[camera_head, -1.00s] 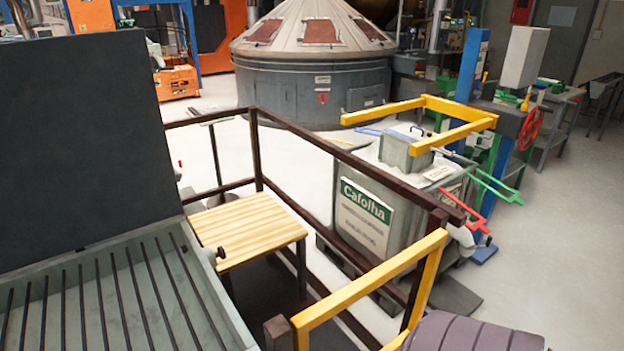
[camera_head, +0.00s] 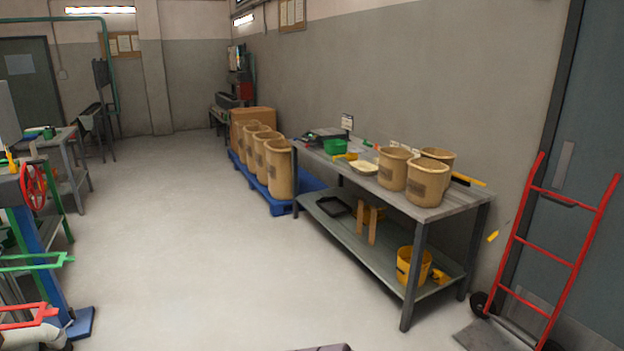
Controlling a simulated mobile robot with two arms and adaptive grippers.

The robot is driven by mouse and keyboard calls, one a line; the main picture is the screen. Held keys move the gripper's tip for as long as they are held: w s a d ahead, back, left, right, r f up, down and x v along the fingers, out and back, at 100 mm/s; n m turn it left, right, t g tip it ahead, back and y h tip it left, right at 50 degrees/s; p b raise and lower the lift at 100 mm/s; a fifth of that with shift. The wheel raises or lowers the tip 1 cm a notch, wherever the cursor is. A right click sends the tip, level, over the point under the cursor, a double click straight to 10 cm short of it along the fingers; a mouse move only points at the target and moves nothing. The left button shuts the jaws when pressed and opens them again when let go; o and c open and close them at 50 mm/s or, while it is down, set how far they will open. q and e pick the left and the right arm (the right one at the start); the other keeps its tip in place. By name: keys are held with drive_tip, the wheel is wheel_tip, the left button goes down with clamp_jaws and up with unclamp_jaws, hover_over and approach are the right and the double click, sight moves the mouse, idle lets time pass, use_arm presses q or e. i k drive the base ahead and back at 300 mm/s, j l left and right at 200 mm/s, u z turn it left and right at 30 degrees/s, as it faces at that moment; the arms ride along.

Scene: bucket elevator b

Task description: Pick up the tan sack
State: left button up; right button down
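Several tan sack-like containers with dark labels are in view. On the metal table stand a front tan sack (camera_head: 427,182), a left tan sack (camera_head: 393,168) and a back tan sack (camera_head: 440,156), partly hidden behind the front one. A row of more tan sacks (camera_head: 280,168) stands upright on a blue pallet (camera_head: 312,186) left of the table. I cannot tell which one the task means. Neither of my grippers shows.
The metal table (camera_head: 455,203) also holds a green bin (camera_head: 334,146). A yellow bucket (camera_head: 412,266) sits on its lower shelf. A red hand truck (camera_head: 545,262) stands at the right. The floor (camera_head: 200,240) left of the table is clear.

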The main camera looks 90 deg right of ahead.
sight(426, 179)
drive_tip(key=z, duration=3.5)
drive_tip(key=i+j, duration=0.1)
drive_tip(key=i, duration=0.3)
